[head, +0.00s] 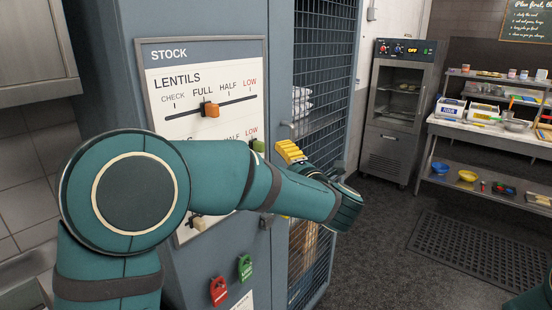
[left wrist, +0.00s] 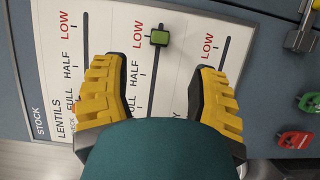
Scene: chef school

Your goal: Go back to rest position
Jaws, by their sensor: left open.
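My left gripper (left wrist: 162,72) is open, with two yellow-padded fingers spread in front of the stock board (left wrist: 105,22). Nothing shows between its fingers. The green slider (left wrist: 159,37) lies on the board beyond the fingertips, at the LOW end of its row. In the head view the board (head: 155,57) hangs on a grey-blue cabinet, and my left arm crosses its lower part. The orange slider (head: 210,110) of the LENTILS row sits near FULL. The green slider (head: 258,146) shows just above my arm. A pale slider (head: 197,222) shows below it. My right gripper is out of view.
A red tag-like lock (head: 218,291) and a green one (head: 245,268) hang low on the cabinet. A mesh door (head: 325,75) stands to its right. An oven (head: 403,105) and a steel worktable (head: 480,133) stand farther back. The dark floor (head: 375,250) between is open.

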